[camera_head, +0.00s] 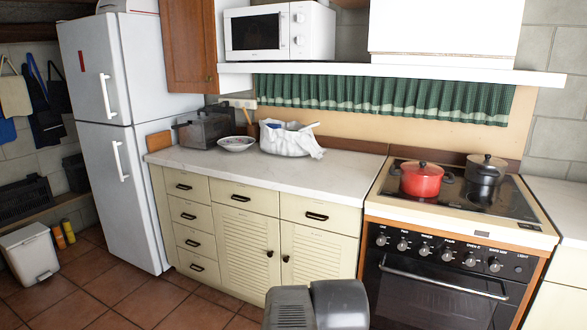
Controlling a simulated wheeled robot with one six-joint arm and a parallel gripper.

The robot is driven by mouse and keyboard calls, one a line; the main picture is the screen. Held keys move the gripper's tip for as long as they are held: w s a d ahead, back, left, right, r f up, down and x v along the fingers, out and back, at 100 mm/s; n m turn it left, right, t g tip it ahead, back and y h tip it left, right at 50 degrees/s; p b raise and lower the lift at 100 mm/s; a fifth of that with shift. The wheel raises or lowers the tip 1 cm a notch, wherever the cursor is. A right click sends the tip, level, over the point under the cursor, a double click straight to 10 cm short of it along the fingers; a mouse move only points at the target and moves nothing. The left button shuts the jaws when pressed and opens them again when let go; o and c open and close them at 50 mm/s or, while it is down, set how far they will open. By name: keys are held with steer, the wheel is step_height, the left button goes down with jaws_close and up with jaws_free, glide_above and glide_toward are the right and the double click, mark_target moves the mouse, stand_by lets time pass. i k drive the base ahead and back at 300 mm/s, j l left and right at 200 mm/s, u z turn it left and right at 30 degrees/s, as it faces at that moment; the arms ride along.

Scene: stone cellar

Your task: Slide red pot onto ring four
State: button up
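The ring outlines are too faint to tell apart, and I cannot tell which is ring four. A row of knobs (449,250) with small labels runs along the stove front. A grey part of my own arm shows at the bottom middle, well short of the stove. My gripper's fingers do not show.
The oven door handle (440,282) juts out below the knobs. A shelf (400,72) hangs above.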

mark_target(410, 185)
steer(key=j, duration=0.15)
steer(key=i+l, duration=0.15)
steer(key=l, duration=0.2)
steer(key=i+l+u, duration=0.1)
steer(key=l, duration=0.3)
steer(key=i+l, duration=0.25)
steer(key=i+l+u, duration=0.1)
steer(key=l, duration=0.4)
steer(key=i+l, duration=0.2)
steer(key=l, duration=0.15)
steer(key=i+l, duration=0.15)
steer(key=l, duration=0.25)
steer(key=u, duration=0.05)
